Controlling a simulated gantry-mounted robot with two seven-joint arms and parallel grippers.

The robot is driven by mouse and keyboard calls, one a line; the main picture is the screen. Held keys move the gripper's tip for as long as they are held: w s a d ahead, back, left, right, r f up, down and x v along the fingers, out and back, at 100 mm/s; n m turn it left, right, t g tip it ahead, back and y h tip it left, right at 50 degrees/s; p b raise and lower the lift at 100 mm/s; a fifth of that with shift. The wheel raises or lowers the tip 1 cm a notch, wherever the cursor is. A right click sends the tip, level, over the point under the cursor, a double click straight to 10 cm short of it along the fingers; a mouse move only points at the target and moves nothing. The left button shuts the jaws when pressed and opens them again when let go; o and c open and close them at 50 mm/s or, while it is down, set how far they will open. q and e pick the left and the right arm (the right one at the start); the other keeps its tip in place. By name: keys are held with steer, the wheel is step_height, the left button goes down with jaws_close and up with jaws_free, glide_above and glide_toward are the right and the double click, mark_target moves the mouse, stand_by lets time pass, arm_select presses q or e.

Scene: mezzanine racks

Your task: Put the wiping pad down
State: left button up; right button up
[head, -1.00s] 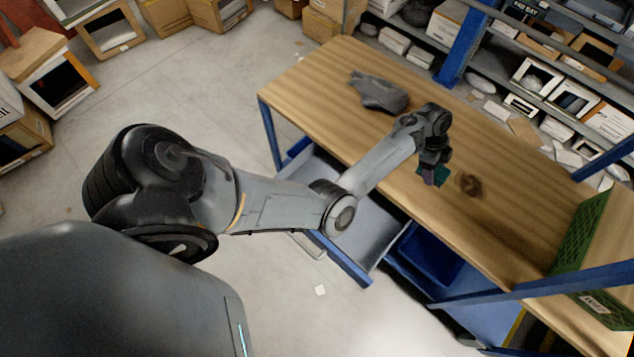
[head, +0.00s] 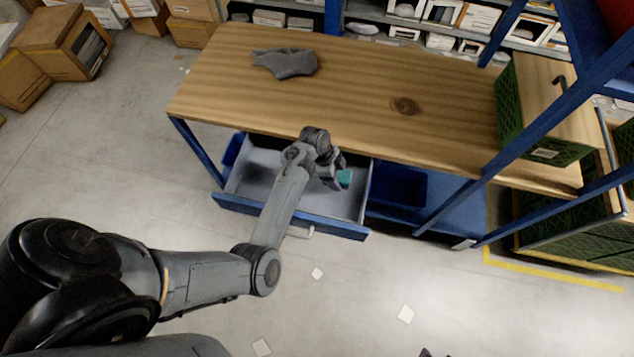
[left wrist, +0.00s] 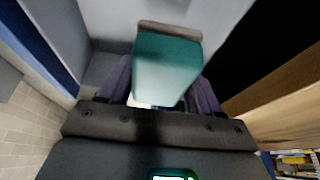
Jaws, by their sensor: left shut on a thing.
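The wiping pad (head: 344,178) is a teal block, held between the fingers of my left gripper (head: 337,181). The gripper is over the open drawer (head: 250,195) beneath the table's front edge. In the left wrist view, the pad (left wrist: 166,68) sits between the purple-grey fingers of the left gripper (left wrist: 162,88), with a brownish layer along its far edge. The grey drawer floor (left wrist: 108,22) shows behind it; the gap between pad and floor is hard to judge. My right gripper is not in view.
A grey cloth-like piece (head: 287,63) lies on the wooden table (head: 350,105). A green crate (head: 508,115) stands at the table's right end. A blue bin (head: 398,187) is right of the drawer. Blue rack posts cross the right side.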

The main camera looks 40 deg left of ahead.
arm_select(q)
glide_above(321, 188)
steer(key=a, duration=0.1)
steer(key=f, duration=0.3)
steer(key=shift+s+f, duration=0.35)
steer(key=shift+f, duration=0.05)
steer(key=shift+f+b, duration=0.3)
steer(key=shift+f, duration=1.65)
steer(key=shift+f, duration=0.2)
steer(key=o, duration=0.9)
steer(key=shift+o, duration=0.2)
steer(key=shift+r, duration=0.1)
